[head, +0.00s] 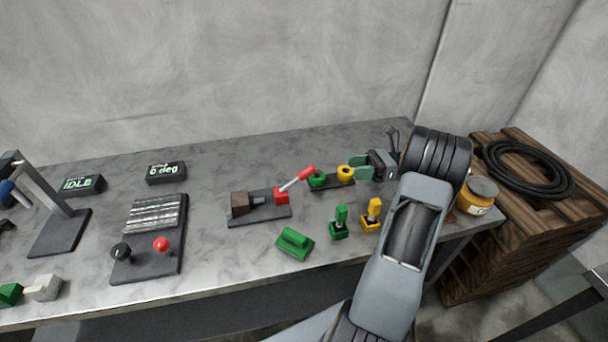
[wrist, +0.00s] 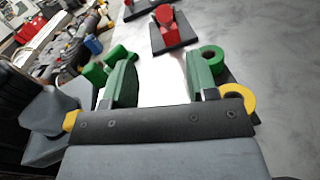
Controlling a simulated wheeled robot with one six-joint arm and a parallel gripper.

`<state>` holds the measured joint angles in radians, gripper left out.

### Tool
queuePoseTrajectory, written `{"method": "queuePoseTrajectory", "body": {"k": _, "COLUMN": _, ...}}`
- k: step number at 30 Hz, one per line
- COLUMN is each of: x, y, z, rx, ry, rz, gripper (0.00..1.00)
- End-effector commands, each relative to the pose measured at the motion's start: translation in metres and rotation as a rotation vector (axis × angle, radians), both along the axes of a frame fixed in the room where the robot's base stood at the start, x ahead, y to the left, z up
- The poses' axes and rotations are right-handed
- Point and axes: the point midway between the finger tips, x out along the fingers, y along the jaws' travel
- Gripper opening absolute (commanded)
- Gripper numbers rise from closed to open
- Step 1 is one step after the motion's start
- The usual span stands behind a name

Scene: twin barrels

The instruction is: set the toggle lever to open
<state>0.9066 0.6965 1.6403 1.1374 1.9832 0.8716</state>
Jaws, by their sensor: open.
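The toggle lever (head: 297,179) has a red handle that leans up and to the right from a red block on a dark base plate (head: 260,216). A brown block (head: 239,202) sits at the plate's left end. In the wrist view the red lever (wrist: 165,18) is at the top, ahead of the fingers. My gripper (head: 361,167) is open and empty, to the right of the lever and apart from it. Its two green-padded fingers also show in the wrist view (wrist: 160,80), with a bright gap between them.
A green ring (head: 317,179) and a yellow ring (head: 345,172) stand between lever and gripper. A green block (head: 294,243), a green plug (head: 340,222) and a yellow plug (head: 372,214) are in front. A ribbed panel with knobs (head: 153,245) is left. The bench behind the lever is clear.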

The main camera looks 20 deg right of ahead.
Motion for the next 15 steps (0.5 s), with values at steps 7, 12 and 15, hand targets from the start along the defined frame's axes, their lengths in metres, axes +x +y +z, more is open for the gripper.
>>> {"method": "queuePoseTrajectory", "body": {"k": 7, "x": 0.007, "y": 0.02, "z": -0.009, "rx": 0.001, "ry": 0.001, "rz": 0.006, "gripper": 0.53}}
{"method": "queuePoseTrajectory", "body": {"k": 12, "x": 0.017, "y": 0.052, "z": -0.008, "rx": 0.0, "ry": 0.0, "rz": 0.009, "gripper": 0.53}}
{"method": "queuePoseTrajectory", "body": {"k": 15, "x": 0.023, "y": 0.071, "z": -0.008, "rx": 0.001, "ry": 0.001, "rz": 0.009, "gripper": 0.53}}
